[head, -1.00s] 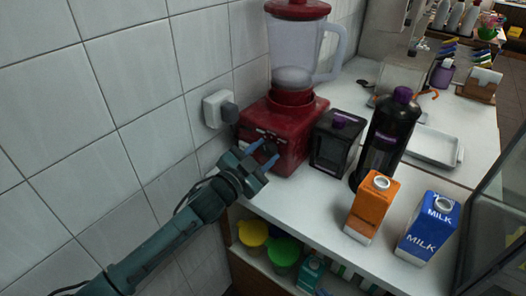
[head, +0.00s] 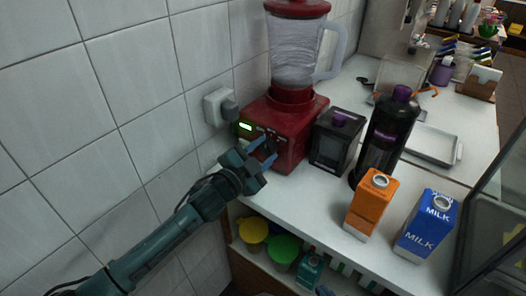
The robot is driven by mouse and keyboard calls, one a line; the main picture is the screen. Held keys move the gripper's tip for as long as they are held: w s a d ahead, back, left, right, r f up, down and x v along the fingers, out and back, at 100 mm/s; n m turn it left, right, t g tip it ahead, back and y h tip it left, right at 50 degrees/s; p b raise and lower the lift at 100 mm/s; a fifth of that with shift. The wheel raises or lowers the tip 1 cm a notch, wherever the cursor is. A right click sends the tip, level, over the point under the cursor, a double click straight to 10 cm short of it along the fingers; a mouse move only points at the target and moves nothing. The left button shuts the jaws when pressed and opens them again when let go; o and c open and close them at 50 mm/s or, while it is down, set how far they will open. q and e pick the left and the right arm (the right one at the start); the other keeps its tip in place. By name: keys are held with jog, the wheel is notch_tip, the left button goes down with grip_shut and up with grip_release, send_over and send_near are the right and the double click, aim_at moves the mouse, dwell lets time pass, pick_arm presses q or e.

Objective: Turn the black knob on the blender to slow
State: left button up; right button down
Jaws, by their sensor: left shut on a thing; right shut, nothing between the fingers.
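The red blender (head: 285,125) stands on the white counter against the tiled wall, with a clear jar (head: 295,50) on top. The contents of the jar look blurred, with swirling streaks.
A black container with a purple knob (head: 337,139) stands close to the right of the blender. Beyond are a black bottle (head: 386,137), an orange carton (head: 371,205) and a blue milk carton (head: 426,225). A wall socket (head: 219,106) is left. Lidded tubs (head: 284,250) sit below.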

pick_arm(q)
jog(key=o, duration=1)
pick_arm(e)
jog(key=shift+r, duration=0.1)
pick_arm(q)
jog(key=v, duration=1.3)
jog(key=shift+a+b, duration=0.1)
jog(key=shift+b, duration=0.25)
pick_arm(e)
jog(key=shift+a, duration=0.1)
pick_arm(q)
jog(key=shift+s, duration=0.1)
